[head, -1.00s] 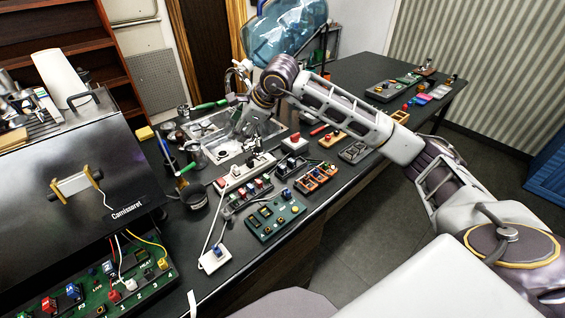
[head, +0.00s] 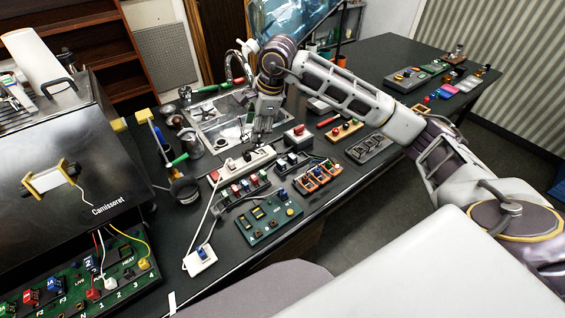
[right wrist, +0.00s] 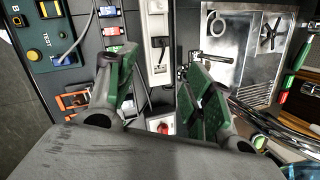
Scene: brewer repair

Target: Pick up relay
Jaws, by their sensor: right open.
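Several small coloured blocks, which look like relays, stand in a dark rack (head: 243,190) on the black bench; which one is the task's relay I cannot tell. The rack also shows at the top of the right wrist view (right wrist: 110,14), with red, blue and green blocks. More blocks, blue and red, sit on the green board (head: 75,275) at the brewer. My right gripper (head: 262,138) is open and empty, pointing down above the bench between the sink tray and the white power strip (head: 240,164). In the right wrist view its green-padded fingers (right wrist: 158,78) are apart over the strip. My left gripper is out of view.
A green test board (head: 270,222), an orange holder (head: 318,178) and a red-knobbed box (head: 298,136) crowd the bench. The metal sink tray (head: 210,112) lies behind. The brewer (head: 70,160) stands at left. A white corded switch (head: 200,259) lies near the front edge.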

